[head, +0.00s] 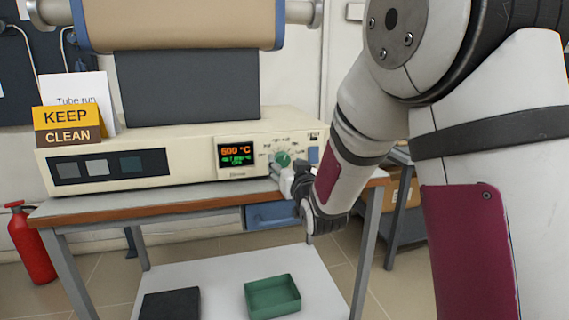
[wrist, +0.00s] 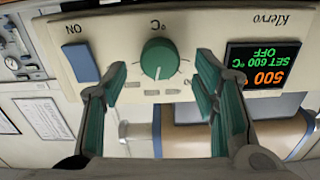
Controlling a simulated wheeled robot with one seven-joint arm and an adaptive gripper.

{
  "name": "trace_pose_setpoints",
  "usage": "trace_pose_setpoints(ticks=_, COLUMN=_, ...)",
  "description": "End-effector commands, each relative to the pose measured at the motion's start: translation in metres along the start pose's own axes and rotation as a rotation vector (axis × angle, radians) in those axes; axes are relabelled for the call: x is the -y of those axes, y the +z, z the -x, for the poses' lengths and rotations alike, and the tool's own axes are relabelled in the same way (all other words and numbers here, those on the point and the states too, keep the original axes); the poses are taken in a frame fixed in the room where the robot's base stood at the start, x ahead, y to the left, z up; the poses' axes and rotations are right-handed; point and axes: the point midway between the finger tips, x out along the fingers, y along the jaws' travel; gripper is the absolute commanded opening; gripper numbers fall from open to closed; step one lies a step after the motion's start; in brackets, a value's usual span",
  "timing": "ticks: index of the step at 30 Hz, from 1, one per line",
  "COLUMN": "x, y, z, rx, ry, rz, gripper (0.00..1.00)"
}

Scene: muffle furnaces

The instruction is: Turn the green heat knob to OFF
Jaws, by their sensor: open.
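The green heat knob (head: 282,159) is on the right part of the cream control panel (head: 200,135). In the upside-down wrist view, the knob (wrist: 158,60) lies between my fingers, its white pointer line towards the picture's bottom. My gripper (head: 284,177) is in front of the panel, just below the knob in the head view. In the wrist view my gripper (wrist: 161,85) is open, green-padded fingers at either side of the knob with gaps. The display (wrist: 264,65) shows orange 500, with green SET 600 °C and OFF. Dial labels are too small to read.
A blue switch (wrist: 81,62) marked ON sits beside the knob. A KEEP CLEAN sign (head: 68,126) stands on the panel unit's left. Below are a blue drawer (head: 271,215), a green tray (head: 272,296) and a black block (head: 170,305). A red extinguisher (head: 31,245) stands left.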

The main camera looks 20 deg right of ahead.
Motion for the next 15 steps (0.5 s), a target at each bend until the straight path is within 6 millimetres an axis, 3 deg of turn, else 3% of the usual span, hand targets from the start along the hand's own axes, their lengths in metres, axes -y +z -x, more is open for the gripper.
trace_pose_setpoints(ticks=6, x=0.0, y=0.0, z=-0.019, rx=-0.001, ry=0.0, rz=0.0, gripper=0.54)
trace_pose_setpoints(ticks=15, x=0.0, y=0.0, z=-0.021, rx=0.0, ry=0.0, rz=0.0, gripper=0.54)
